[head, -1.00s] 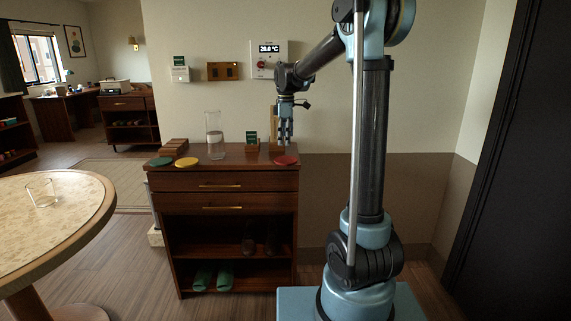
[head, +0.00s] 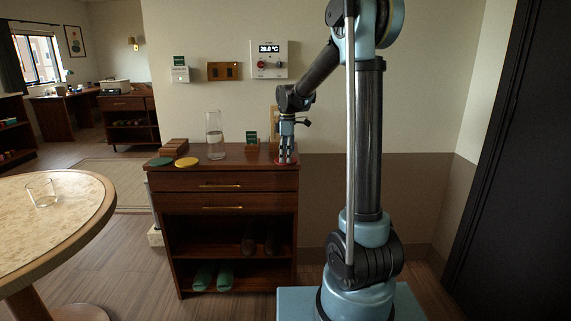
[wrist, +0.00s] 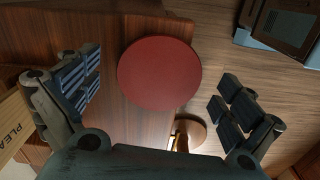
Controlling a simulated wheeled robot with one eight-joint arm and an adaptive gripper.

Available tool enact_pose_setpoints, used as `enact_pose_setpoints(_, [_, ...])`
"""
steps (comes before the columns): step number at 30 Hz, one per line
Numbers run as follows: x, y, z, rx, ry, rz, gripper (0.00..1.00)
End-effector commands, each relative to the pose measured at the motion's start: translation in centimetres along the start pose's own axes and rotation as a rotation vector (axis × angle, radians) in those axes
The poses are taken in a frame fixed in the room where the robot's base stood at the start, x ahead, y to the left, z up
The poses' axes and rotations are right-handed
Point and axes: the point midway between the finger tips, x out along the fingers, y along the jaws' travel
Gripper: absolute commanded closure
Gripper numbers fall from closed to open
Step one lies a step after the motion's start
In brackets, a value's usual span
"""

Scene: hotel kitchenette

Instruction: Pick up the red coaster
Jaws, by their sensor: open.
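The red coaster (wrist: 159,73) is a flat round disc near the right edge of the wooden cabinet top. In the wrist view it lies between the spread finger pads of my gripper (wrist: 158,95), slightly beyond them toward the top of the picture. In the head view my gripper (head: 286,160) points down over the coaster (head: 279,162), which is mostly hidden behind the fingers. The fingers are open and hold nothing. I cannot tell whether the fingertips touch the cabinet top.
On the cabinet (head: 225,169) stand a glass carafe (head: 214,140), a small green card in a holder (head: 252,143) and a wooden block stack (head: 174,147). A green coaster (head: 160,162) and a yellow coaster (head: 187,162) lie to the left. A round table (head: 60,225) stands at front left.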

Motion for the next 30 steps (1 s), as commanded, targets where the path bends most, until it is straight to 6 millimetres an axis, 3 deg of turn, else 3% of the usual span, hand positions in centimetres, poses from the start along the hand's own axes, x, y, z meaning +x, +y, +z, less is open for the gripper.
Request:
enact_pose_setpoints(25, [0.47, 0.0, -0.01, 0.0, 0.0, 0.0, 0.0])
enact_pose_setpoints(30, [0.47, 0.01, -0.01, 0.0, 0.0, 0.0, 0.36])
